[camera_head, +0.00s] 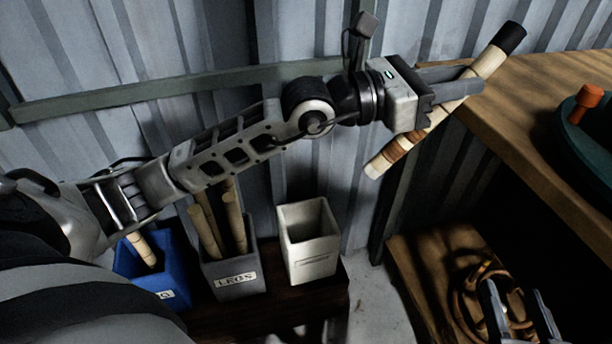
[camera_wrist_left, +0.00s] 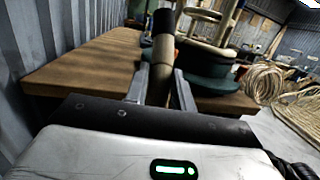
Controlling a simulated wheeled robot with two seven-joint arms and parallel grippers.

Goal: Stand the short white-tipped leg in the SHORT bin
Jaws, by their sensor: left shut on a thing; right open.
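My left gripper (camera_head: 452,82) is shut on a rattan leg (camera_head: 486,64), held tilted in the air beside the wooden table's edge. The leg's upper end is black; its lower end is pale, with a brown band above it. In the left wrist view, the leg (camera_wrist_left: 162,55) stands between the fingers (camera_wrist_left: 161,88), dark end up. A white bin (camera_head: 309,240) is on the low dark shelf; its label is unreadable and it looks empty. A grey bin (camera_head: 233,276) labelled LEGS holds several rods. A blue bin (camera_head: 150,275) holds a rod. My right gripper (camera_head: 520,315) is open at lower right.
The wooden table (camera_head: 540,100) carries a dark green round fixture (camera_head: 590,140) with an orange peg (camera_head: 586,100). A brown coil (camera_head: 475,290) lies on a lower wooden shelf (camera_head: 420,260) near the right gripper. A corrugated metal wall (camera_head: 200,45) stands behind.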

